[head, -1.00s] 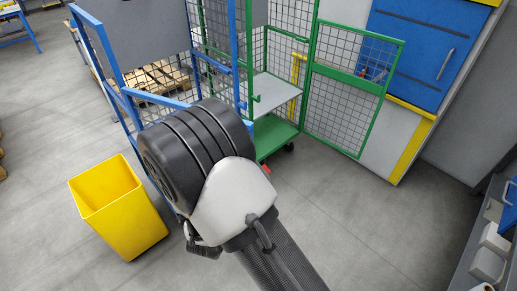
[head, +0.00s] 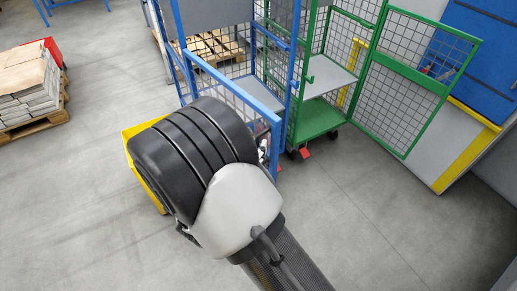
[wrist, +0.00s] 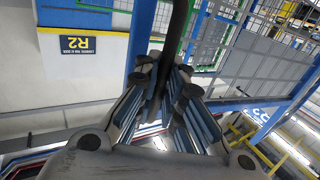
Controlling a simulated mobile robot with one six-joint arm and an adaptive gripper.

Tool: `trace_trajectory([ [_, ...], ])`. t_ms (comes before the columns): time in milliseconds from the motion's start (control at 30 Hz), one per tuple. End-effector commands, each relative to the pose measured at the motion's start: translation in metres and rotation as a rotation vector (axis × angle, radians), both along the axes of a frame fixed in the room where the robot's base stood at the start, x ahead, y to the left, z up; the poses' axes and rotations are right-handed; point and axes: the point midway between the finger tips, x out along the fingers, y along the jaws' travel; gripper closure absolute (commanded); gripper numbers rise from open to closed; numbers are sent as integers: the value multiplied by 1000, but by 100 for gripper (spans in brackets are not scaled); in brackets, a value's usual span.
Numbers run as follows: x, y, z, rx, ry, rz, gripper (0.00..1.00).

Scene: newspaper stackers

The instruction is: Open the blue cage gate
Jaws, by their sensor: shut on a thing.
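The blue cage (head: 294,80) stands in the upper middle of the head view. Its low blue gate (head: 235,88) has a thick top rail and slants toward me, down to the right. The free end of the gate is beside my wrist, and my arm covers its lower part. My gripper (wrist: 165,85) shows in the wrist view with its fingers closed around a dark bar (wrist: 178,35); the exact grip point is hard to make out. In the head view my own arm hides the gripper's fingers.
An open green cage (head: 322,118) stands to the right, its mesh door swung out. A yellow bin (head: 145,185) is partly behind my arm. A pallet of newspapers (head: 30,90) is at far left. The floor at right front is clear.

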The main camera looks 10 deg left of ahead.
Motion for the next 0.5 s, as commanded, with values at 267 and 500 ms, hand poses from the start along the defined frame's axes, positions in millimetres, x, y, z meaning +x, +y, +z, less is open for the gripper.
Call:
trace_trajectory([
  [267,1,0,1,0,-2,1,76],
  [500,0,0,0,1,-1,1,70],
])
